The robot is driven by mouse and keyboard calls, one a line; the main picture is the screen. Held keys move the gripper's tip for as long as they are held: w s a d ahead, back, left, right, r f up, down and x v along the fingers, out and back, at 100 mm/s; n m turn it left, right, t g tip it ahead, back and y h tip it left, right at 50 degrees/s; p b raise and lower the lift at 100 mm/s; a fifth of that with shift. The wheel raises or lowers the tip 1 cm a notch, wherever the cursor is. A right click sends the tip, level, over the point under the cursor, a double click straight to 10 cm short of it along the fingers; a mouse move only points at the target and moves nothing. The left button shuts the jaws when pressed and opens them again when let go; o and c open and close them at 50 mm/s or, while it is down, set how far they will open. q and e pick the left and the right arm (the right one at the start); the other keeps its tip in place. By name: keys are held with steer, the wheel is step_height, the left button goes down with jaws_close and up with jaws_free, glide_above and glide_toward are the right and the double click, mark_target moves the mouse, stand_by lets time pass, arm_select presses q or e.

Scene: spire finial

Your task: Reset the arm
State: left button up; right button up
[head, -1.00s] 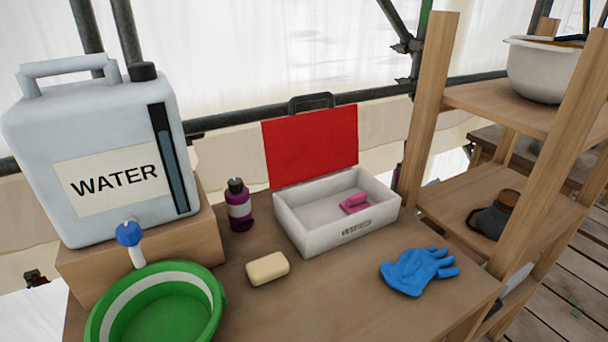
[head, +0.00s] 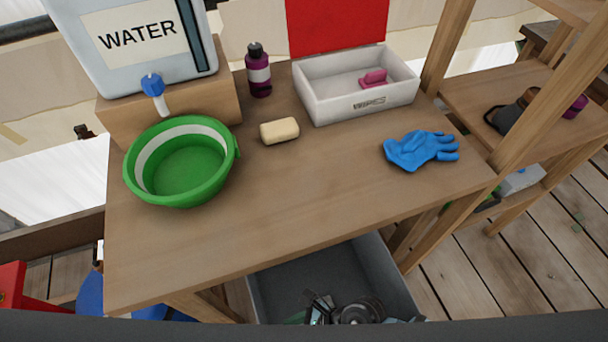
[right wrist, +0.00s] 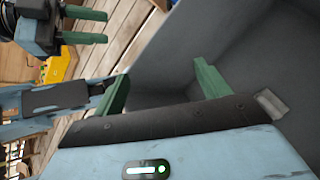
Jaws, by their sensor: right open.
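My right gripper (right wrist: 162,86) shows in the right wrist view with its two green fingers spread apart and nothing between them. A second gripper with green fingers, my left gripper (right wrist: 85,26), shows at the upper left of the same view. Its fingers are apart with no object between them.
A wooden shelf (head: 500,90) is right.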

step_height(320, 180, up, 7)
steer(key=a+m+t+y+p, duration=0.1)
steer(key=a+m+t+y, duration=0.1)
steer(key=a+m+y, duration=0.3)
steer(key=w+d+r+m+t+h+p, duration=0.15)
steer(key=w+d+r+m+t, duration=0.3)
steer(key=m, duration=0.55)
steer(key=w+d+r+m+t+h+p, duration=0.1)
steer(key=w+d+r+m+t+p, duration=0.1)
steer(key=d+r+m+t, duration=0.45)
steer(key=s+d+f+m+t+h+p, duration=0.1)
steer(key=s+d+f+m+h, duration=0.25)
steer(key=m, duration=0.55)
steer(key=d+f+m+h+p, duration=0.1)
steer(key=d+f+m+h, duration=0.1)
steer(key=d+m+h, duration=0.45)
arm_select(q)
steer(key=w+r+t+p, duration=0.1)
steer(key=w+r, duration=0.4)
steer(key=r, duration=0.5)
steer(key=shift+w+a+t+p, duration=0.25)
steer(key=shift+t+p, duration=0.1)
steer(key=shift+t, duration=0.15)
arm_select(e)
steer(key=s+d+f+m+g, duration=0.2)
steer(key=s+d+m, duration=0.5)
steer(key=m, duration=0.4)
steer(key=shift+s+d+f+g, duration=0.2)
steer(key=shift+s+f+g, duration=0.2)
steer(key=shift+s+g, duration=0.2)
